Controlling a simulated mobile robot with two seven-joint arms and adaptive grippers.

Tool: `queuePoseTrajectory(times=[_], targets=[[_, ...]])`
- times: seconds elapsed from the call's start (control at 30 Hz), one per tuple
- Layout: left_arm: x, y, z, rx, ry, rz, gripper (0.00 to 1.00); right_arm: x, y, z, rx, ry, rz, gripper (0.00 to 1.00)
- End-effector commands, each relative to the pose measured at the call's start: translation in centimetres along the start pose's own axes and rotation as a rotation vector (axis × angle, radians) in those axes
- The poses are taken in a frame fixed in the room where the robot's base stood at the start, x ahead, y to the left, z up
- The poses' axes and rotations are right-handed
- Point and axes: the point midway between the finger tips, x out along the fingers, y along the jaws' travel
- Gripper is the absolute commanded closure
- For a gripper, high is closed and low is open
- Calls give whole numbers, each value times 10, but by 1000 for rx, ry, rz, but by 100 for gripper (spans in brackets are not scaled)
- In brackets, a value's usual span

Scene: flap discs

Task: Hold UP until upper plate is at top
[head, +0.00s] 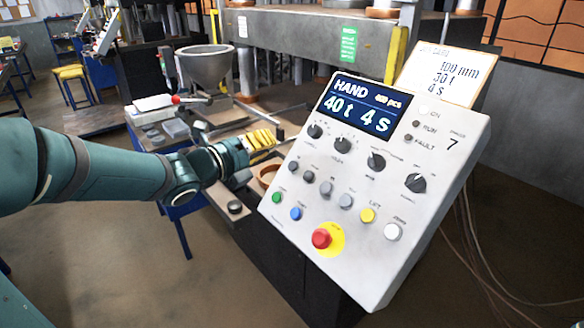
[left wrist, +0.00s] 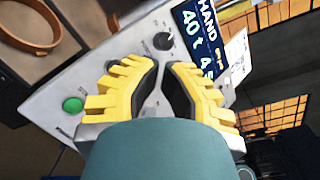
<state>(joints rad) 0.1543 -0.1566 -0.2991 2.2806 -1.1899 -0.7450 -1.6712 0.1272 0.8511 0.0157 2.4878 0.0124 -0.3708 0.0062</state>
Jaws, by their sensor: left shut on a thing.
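The white control panel (head: 330,215) fills the middle right of the head view, with knobs, coloured buttons and a display (head: 360,105) reading HAND, 40 t, 4 s. My left gripper (head: 270,138) has yellow fingers at the panel's left edge. In the left wrist view the gripper (left wrist: 161,66) has its fingertips close together over the panel face, just below a black knob (left wrist: 163,40). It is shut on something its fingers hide. The UP control's label cannot be read. A grey press beam (head: 300,35) stands behind; I cannot tell if it is the upper plate.
A green button (head: 277,197) and red emergency button (head: 321,238) sit on the panel. A card (head: 447,72) stands on its top edge. A grey funnel (head: 206,68) and side table lie behind my left arm. Cables hang at right. Open floor lies front left.

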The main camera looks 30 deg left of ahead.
Motion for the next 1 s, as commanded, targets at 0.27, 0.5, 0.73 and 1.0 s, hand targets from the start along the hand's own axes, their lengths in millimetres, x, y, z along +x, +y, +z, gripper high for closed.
queuePoseTrajectory(times=[0.27,0.5,0.73,1.0], targets=[[31,19,-19,-1,2,1,100,18,7,8,-5,-17,-2,53],[50,30,-30,0,1,-1,100,38,14,18,-10,-35,-4,53],[58,32,-32,-2,0,-1,100,45,17,22,-13,-44,-5,53],[59,31,-32,-2,0,0,100,44,17,22,-13,-45,-5,53]])
